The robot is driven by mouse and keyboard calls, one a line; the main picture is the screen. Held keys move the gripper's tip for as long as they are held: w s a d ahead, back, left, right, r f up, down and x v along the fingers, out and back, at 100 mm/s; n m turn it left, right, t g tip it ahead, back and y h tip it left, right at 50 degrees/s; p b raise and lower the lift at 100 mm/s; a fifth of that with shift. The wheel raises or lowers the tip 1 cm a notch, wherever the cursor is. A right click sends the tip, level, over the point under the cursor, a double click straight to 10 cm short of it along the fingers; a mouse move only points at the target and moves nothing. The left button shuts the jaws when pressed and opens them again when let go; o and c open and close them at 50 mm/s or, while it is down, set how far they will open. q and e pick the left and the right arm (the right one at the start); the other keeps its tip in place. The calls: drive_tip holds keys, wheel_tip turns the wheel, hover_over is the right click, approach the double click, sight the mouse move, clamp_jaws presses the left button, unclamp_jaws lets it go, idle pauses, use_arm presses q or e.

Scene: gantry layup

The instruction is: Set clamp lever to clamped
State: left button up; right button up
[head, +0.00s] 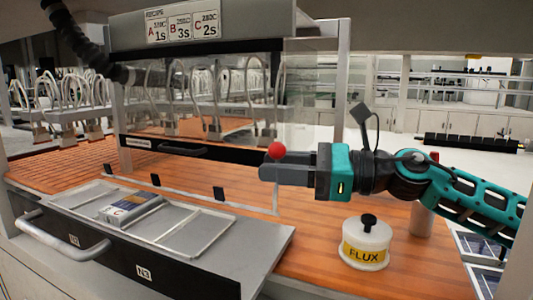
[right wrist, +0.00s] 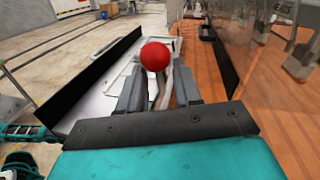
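The clamp lever's red ball knob (head: 277,150) shows at the fingertips of my right gripper (head: 270,172), in front of the glass-fronted station. In the right wrist view the red knob (right wrist: 155,56) stands in line with the gap between the two grey fingers of my right gripper (right wrist: 158,84). The fingers are apart, with a visible gap. I cannot tell whether a finger touches the knob. The lever's shaft and base are mostly hidden by the gripper. My left gripper is not in view.
A grey tray (head: 208,236) with a small box (head: 130,208) lies on the handled drawer (head: 62,236) at left. A white FLUX jar (head: 366,243) stands on the orange bench below my right arm. A glass panel (head: 225,95) rises behind the gripper.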

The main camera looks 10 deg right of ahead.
drive_tip(key=shift+x, duration=1.1)
clamp_jaws()
